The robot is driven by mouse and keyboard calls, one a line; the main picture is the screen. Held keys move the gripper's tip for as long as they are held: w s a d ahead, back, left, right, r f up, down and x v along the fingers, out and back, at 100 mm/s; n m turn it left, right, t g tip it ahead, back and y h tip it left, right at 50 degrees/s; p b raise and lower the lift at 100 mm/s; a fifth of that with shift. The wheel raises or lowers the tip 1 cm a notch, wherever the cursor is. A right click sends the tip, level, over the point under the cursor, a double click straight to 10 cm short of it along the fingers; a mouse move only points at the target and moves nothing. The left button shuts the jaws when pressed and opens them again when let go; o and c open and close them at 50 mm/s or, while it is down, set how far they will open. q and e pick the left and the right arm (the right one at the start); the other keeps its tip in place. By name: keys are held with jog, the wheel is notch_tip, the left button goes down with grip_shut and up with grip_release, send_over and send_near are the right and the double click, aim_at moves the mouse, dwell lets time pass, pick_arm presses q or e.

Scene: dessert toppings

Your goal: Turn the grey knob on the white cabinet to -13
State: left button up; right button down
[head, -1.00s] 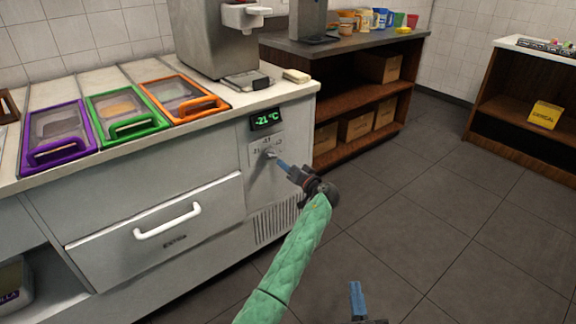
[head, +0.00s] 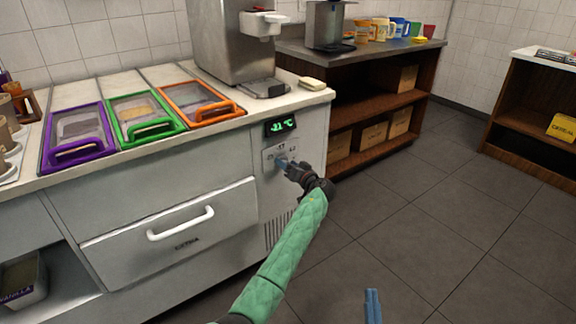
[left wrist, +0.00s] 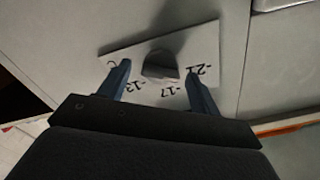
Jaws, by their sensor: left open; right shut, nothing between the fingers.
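The white cabinet (head: 225,150) carries a lit green display (head: 280,126) reading -21 °C, with a dial plate (head: 270,157) below it. My left gripper (head: 282,163) is at this plate and hides most of the knob in the head view. In the left wrist view the grey knob (left wrist: 160,66) sits between the two blue fingers of the open left gripper (left wrist: 160,82), with a gap on each side. The marks -21, -17 and -13 show upside down around it. My right gripper (head: 373,305) is shut and empty over the floor at the bottom edge.
A drawer with a white handle (head: 181,223) is left of the dial. Purple, green and orange lidded bins and a metal machine (head: 230,45) stand on the counter. A brown shelf unit (head: 375,95) stands to the right. The tiled floor at right is clear.

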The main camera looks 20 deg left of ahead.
pick_arm(q)
jog(key=shift+a, duration=0.1)
jog(key=c, duration=1)
